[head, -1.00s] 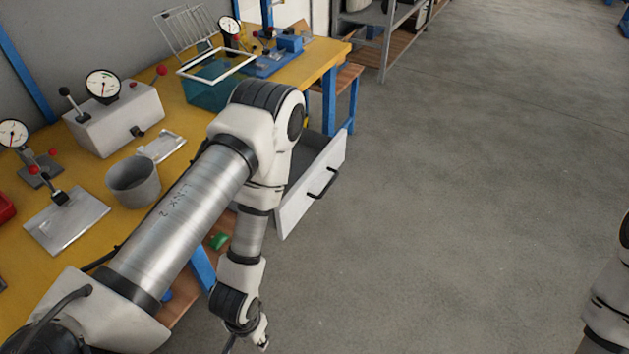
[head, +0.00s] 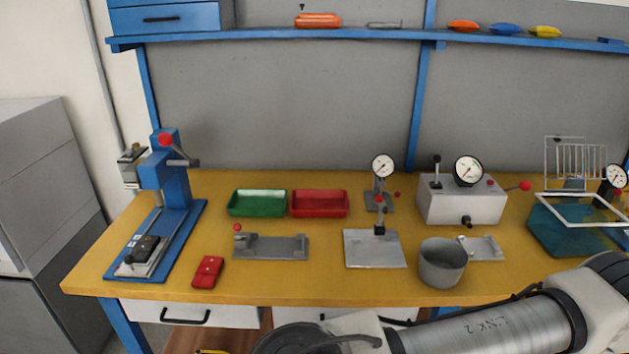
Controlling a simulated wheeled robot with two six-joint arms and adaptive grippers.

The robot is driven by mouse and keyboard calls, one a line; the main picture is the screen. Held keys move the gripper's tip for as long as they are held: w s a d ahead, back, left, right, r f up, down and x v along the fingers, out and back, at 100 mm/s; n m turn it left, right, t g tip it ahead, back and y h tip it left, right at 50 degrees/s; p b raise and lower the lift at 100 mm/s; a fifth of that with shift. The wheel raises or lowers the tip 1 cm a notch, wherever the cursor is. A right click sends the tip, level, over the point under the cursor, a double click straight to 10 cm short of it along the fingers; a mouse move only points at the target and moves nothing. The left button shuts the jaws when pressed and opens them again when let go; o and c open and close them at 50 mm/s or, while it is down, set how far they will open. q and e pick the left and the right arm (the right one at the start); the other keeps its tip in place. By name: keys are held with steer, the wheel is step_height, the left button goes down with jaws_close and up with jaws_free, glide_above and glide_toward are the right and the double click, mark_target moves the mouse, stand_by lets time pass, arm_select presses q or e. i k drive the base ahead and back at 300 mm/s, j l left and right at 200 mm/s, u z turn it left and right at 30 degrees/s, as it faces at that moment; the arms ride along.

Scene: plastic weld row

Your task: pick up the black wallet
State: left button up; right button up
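I cannot make out a black wallet for certain. A small black object (head: 143,248) lies on the metal plate at the foot of the blue press, at the left end of the bench. I cannot tell whether it is a wallet or part of the press. A red wallet-like item (head: 207,272) lies flat near the bench's front edge, right of the press. Neither gripper is in view.
The yellow bench (head: 325,282) holds a green tray (head: 257,214), a red tray (head: 320,215), a grey cup (head: 442,263), metal fixtures and a gauge box (head: 460,205). The blue press (head: 172,180) stands tall at left. A blue shelf (head: 340,34) runs above.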

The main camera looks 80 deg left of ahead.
mark_target(143, 250)
steer(key=j+u, duration=0.1)
steer(key=u, duration=3.65)
steer(key=i+j, duration=0.05)
steer(key=j, duration=0.05)
